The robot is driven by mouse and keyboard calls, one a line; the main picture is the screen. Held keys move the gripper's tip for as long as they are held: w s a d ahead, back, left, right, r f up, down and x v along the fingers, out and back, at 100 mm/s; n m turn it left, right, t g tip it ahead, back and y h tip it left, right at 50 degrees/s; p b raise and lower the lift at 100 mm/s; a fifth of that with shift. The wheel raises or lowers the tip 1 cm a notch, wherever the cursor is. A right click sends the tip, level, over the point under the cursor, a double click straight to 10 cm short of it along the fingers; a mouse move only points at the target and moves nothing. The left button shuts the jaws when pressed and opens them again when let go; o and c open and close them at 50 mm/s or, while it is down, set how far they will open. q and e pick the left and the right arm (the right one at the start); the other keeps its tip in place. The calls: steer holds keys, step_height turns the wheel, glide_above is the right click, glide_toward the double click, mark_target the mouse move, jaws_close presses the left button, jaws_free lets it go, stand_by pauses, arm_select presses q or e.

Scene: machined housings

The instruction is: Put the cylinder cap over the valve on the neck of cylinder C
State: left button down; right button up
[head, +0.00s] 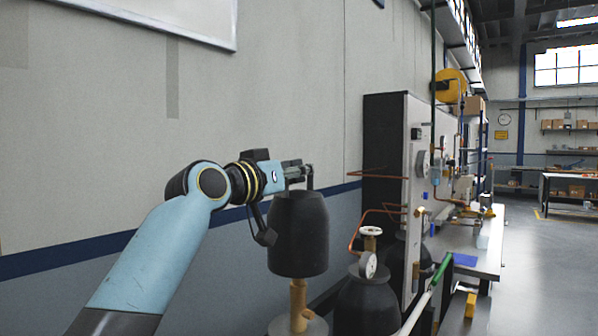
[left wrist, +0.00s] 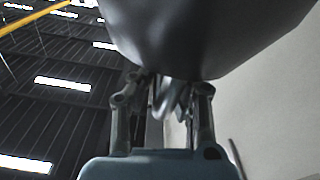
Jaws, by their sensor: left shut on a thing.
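The black cylinder cap (head: 298,235) hangs upright, open end down, from my left gripper (head: 306,176). That gripper is shut on the top of the cap. In the left wrist view the dark cap (left wrist: 205,35) fills the top, beyond the two fingers (left wrist: 162,95). Below the cap's rim stands a brass valve (head: 298,308) on the neck of a grey cylinder (head: 312,326) at the bottom edge. The valve's upper end is hidden; I cannot tell whether it is inside the cap or behind it. No letter is readable on the cylinder. My right gripper is not in view.
Just right stands another dark cylinder (head: 366,308) with a handwheel (head: 371,232) and a round gauge (head: 367,264). Copper pipes (head: 378,214) reach out from a panel (head: 418,150) behind it. The wall is close behind the cap. Open floor (head: 540,270) lies right.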

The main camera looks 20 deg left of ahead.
mark_target(299, 242)
arm_select(q)
steer(key=shift+f+b, duration=1.1)
steer(key=shift+f, duration=0.3)
steer(key=shift+f+b, duration=4.2)
steer(key=shift+f, duration=1.1)
steer(key=c, duration=1.3)
jaws_free()
steer(key=shift+o, duration=0.2)
steer(key=shift+f, duration=0.1)
steer(key=v, duration=1.2)
steer(key=shift+s+d, duration=0.1)
